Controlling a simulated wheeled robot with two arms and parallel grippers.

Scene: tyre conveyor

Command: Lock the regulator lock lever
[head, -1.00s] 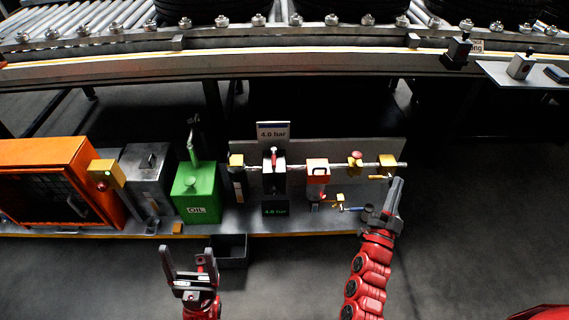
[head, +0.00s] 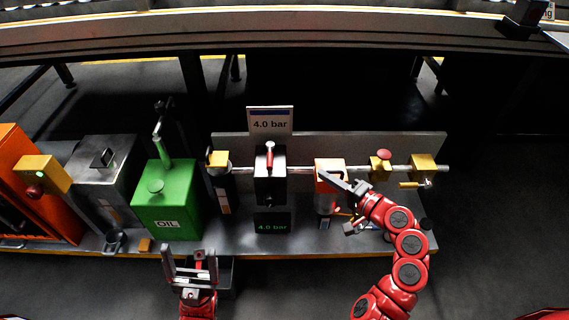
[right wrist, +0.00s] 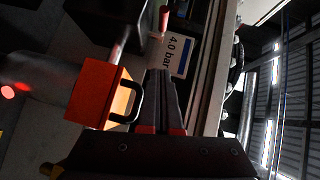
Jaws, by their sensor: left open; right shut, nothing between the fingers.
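A black regulator unit (head: 270,180) with a red-tipped lever (head: 269,156) sits on the pipe under a "4.0 bar" sign; its lower display also reads 4.0 bar. To its right is an orange block (head: 326,165), which shows a dark loop handle (right wrist: 131,102) in the right wrist view. I cannot tell which part is the lock lever. My right gripper (head: 328,175) is shut and empty, in front of the orange block and partly hiding it. In the right wrist view its fingers (right wrist: 160,75) lie beside the loop handle; contact is unclear. My left gripper (head: 190,250) is open and empty, in front of the bench.
A green oil can (head: 167,205) stands left of the regulator. A yellow valve block with a red knob (head: 382,162) and a yellow end block (head: 423,168) are on the pipe to the right. A dark bin (head: 228,277) is beside my left gripper.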

